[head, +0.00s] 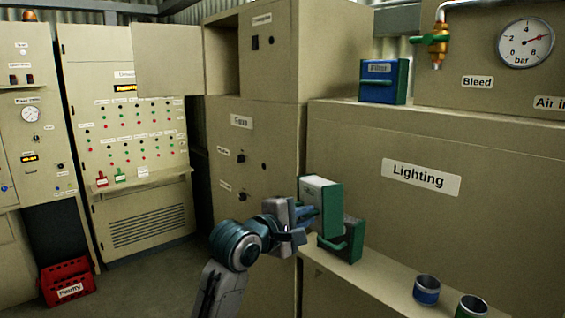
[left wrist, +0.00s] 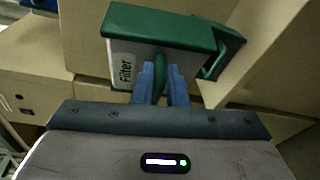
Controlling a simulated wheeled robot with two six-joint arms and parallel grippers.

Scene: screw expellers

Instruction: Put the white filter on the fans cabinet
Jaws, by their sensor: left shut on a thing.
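The white filter (head: 320,192), a box with green edges, is held upright in my left gripper (head: 306,222), beside the right edge of the fans cabinet (head: 262,190). In the left wrist view the filter (left wrist: 150,52) shows its "Filter" label, and the blue fingers (left wrist: 165,85) are shut around its green handle. The cabinet's label is small and blurred but seems to read "Fans". Above it, an open, dark compartment (head: 221,52) has its door (head: 170,74) swung out to the left. My right gripper is not in view.
A second green-handled filter (head: 342,243) stands on the ledge (head: 385,283) just behind and below the held one. Two cups (head: 426,290) stand farther right. A blue filter (head: 381,80) sits on the Lighting cabinet (head: 440,220). A red crate (head: 68,282) is on the floor.

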